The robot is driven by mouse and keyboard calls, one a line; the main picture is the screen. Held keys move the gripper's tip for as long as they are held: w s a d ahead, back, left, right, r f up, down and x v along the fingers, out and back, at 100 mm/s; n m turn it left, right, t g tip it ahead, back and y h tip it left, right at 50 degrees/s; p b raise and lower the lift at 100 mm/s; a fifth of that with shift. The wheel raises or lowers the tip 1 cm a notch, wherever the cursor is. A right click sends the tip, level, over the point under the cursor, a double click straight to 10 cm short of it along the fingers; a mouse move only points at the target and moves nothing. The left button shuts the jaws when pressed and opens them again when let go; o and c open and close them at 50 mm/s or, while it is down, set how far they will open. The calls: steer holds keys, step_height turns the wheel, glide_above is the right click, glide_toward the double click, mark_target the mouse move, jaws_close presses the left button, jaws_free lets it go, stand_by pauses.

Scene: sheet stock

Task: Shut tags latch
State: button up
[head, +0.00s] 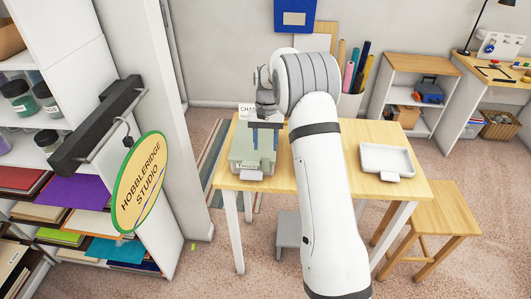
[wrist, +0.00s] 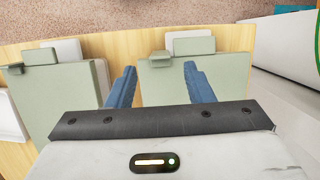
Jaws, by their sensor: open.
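A sage-green box (head: 248,153) with a white front label sits at the left of the table in the head view. Its label begins with T, but I cannot read the rest. In the wrist view this box (wrist: 168,88) shows a small green tab (wrist: 165,61) at its label edge. A second green box (wrist: 65,100) with a similar tab (wrist: 35,60) lies to its left there; my arm hides it in the head view. My gripper (head: 265,141) is open and empty above the first box, its blue fingers (wrist: 160,85) apart over it. I cannot tell whether either tab is latched.
The boxes stand on a wooden table (head: 330,180). A white tray (head: 387,160) is at its right. A tall shelf unit with a round studio sign (head: 140,182) stands to the left. A wooden stool (head: 440,215) is at the front right.

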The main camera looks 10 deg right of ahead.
steer(key=v, duration=0.3)
steer(key=shift+w+r, duration=0.15)
steer(key=shift+r, duration=0.25)
steer(key=s+a+r+n+t+b, duration=0.1)
steer(key=s+r+n+t+b, duration=0.15)
steer(key=s+r, duration=1.1)
steer(key=s+f+t, duration=0.2)
steer(key=s, duration=0.9)
steer(key=s+f+t, duration=0.1)
steer(key=s+f, duration=0.1)
steer(key=s, duration=0.9)
steer(key=shift+a+f+n+t+h, duration=0.3)
steer(key=shift+f+n+t+h, duration=0.05)
steer(key=shift+f+n+h, duration=0.1)
